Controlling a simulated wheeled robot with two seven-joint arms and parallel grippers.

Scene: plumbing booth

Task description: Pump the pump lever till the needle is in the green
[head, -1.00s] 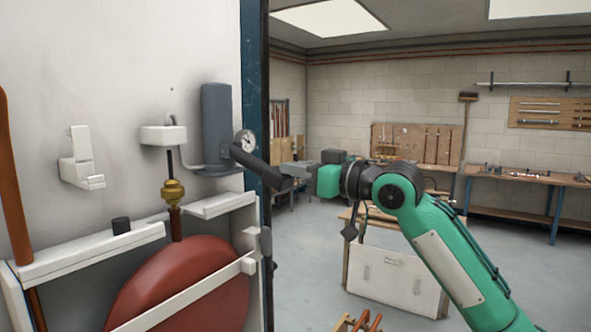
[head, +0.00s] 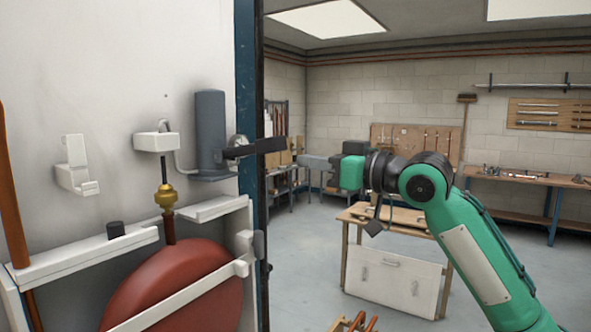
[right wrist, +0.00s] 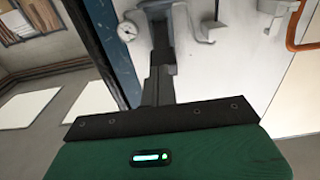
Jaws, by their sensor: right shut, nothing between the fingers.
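The pump is a grey upright cylinder (head: 210,130) on the white wall panel. Its dark lever (head: 262,147) points right, nearly level. A round white gauge (head: 238,141) sits behind the lever, partly hidden; it also shows in the right wrist view (right wrist: 127,31). Its needle and green zone are too small to read. My right gripper (head: 304,160) is shut and empty, just right of and slightly below the lever's free end. I cannot tell whether they touch. My left gripper is out of view.
A red round tank (head: 180,290) with a brass fitting (head: 166,197) stands below the pump, behind a white rail. A blue post (head: 249,110) edges the panel. A wooden workbench (head: 395,222) stands behind my right arm. Open floor lies right of the panel.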

